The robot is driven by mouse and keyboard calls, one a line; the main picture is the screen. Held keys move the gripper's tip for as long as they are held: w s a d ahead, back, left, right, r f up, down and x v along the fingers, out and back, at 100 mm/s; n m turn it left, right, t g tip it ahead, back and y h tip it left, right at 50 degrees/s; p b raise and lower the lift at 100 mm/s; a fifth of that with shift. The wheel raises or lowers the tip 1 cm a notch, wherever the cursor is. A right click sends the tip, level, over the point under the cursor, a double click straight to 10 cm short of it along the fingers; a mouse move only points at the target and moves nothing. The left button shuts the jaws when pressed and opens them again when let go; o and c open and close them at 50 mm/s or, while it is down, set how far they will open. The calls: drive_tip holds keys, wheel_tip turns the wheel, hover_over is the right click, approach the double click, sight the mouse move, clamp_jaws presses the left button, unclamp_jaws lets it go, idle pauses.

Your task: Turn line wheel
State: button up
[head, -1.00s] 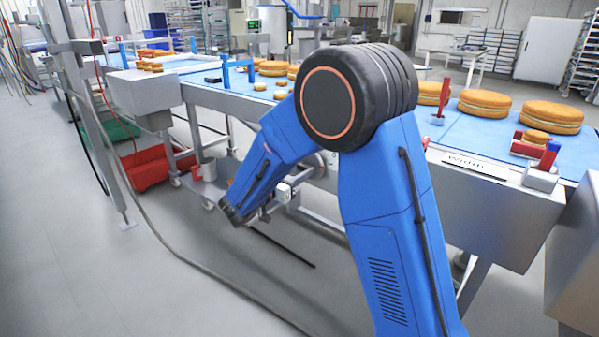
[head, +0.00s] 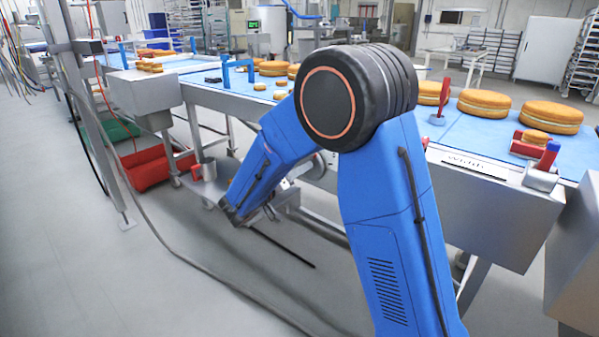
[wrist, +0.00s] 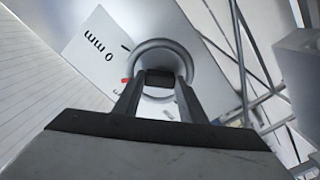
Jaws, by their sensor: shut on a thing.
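In the wrist view, the line wheel (wrist: 190,58) is a grey ring in front of a pale scale plate (wrist: 90,50) marked "0 mm". A small red pointer (wrist: 125,80) shows at the wheel's left side. My gripper (wrist: 160,84) is shut on a dark block-like handle (wrist: 160,77) at the wheel's near side. The wheel's lower part is hidden behind the fingers. In the head view, my forearm reaches down beside the conveyor's side, and it hides the gripper and most of the wheel.
The blue conveyor (head: 215,96) carries several round filled cakes (head: 485,103). A red crate (head: 150,167) stands on the floor under its left part. A metal post (head: 88,120) stands at left. A dark cable crosses the floor, which is otherwise open at front left.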

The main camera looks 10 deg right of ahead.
drive_tip(key=shift+n, duration=10.8)
drive_tip(key=shift+f, duration=0.1)
drive_tip(key=o, duration=1.1)
drive_tip(key=shift+c, duration=0.2)
drive_tip(key=v, duration=1.7)
drive_tip(key=shift+s+a, duration=0.15)
drive_tip(key=shift+a, duration=0.05)
